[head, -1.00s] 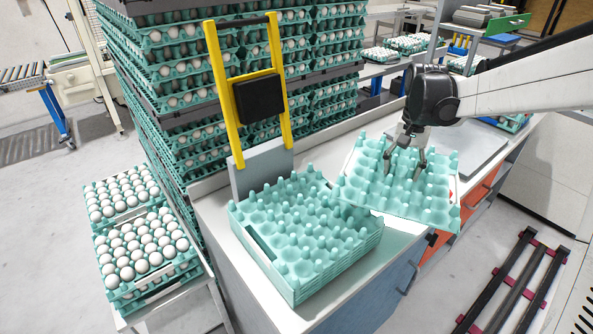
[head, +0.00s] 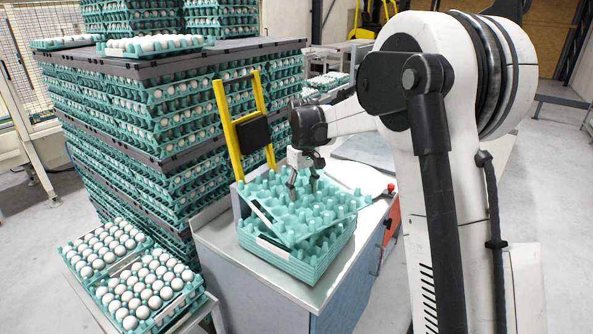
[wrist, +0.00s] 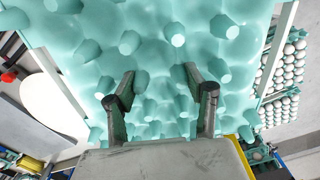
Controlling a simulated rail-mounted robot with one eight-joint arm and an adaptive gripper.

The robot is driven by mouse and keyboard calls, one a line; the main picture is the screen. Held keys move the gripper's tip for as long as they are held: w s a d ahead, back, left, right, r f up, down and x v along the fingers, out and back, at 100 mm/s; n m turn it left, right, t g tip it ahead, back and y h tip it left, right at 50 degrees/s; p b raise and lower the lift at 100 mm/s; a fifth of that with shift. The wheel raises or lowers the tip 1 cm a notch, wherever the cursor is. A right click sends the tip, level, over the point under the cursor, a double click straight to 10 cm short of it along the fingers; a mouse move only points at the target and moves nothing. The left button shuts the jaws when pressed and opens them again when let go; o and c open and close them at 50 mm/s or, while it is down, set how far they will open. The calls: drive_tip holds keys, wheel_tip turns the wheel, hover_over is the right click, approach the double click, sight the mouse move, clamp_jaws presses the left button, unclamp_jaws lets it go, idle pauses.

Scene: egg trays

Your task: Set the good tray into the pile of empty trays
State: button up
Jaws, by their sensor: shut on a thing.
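My gripper (head: 303,188) is shut on a teal empty egg tray (head: 343,203), with its fingers down among the tray's pegs. The held tray is over the pile of empty trays (head: 305,268) on the bench. It is turned and tilted against the pile, and its right corner sticks out past the pile's edge. I cannot tell whether it touches the pile. In the wrist view the held tray (wrist: 70,40) fills most of the picture, with both fingers (wrist: 163,88) against its pegs. It hides the pile there.
A yellow frame with a black pad (head: 252,133) stands behind the pile. Tall stacks of egg-filled trays (head: 150,120) rise to the left. More filled trays (head: 145,285) stand low at the front left. A red button (head: 391,188) is on the bench to the right.

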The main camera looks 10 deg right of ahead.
sight(300, 190)
drive_tip(key=w+n, duration=0.1)
drive_tip(key=w+r+n+p, duration=0.1)
drive_tip(key=w+n+p, duration=0.1)
drive_tip(key=w+n, duration=0.1)
drive_tip(key=shift+d+r, duration=0.15)
drive_tip(key=shift+r, duration=0.15)
drive_tip(key=shift+f+b, duration=1.25)
drive_tip(key=shift+f, duration=2.2)
drive_tip(key=shift+f+b, duration=1.65)
drive_tip(key=shift+f, duration=0.65)
drive_tip(key=o, duration=1.4)
drive_tip(key=shift+c, duration=0.2)
drive_tip(key=shift+r, duration=0.1)
wheel_tip(300, 190, up, 12)
drive_tip(key=shift+f, duration=0.1)
wheel_tip(300, 190, up, 8)
drive_tip(key=p, duration=0.4)
